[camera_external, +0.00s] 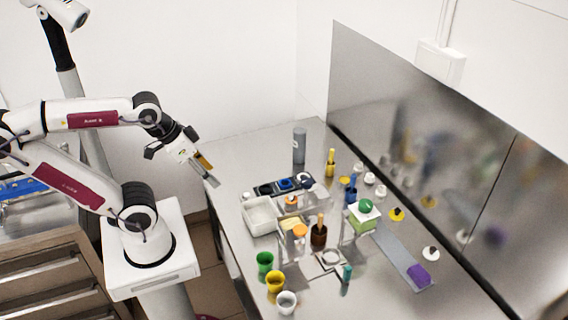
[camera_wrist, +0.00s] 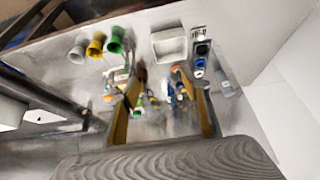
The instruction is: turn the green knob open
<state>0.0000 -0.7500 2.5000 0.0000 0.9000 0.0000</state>
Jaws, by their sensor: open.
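The green knob (camera_external: 365,206) is a round green top on a white plate over a green block, on the right half of the steel table in the external view. My gripper (camera_external: 208,171) is at the table's far left edge, above it and well to the left of the knob, with nothing held. In the wrist view my gripper (camera_wrist: 161,78) shows two yellowish fingers spread apart with a gap between them. I cannot pick out the green knob in the wrist view; the middle of the table is blurred and partly behind the fingers.
Green (camera_external: 265,262) and yellow (camera_external: 275,281) cups stand at the near edge. A steel backsplash (camera_external: 430,150) rises behind. The table's left strip is clear.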

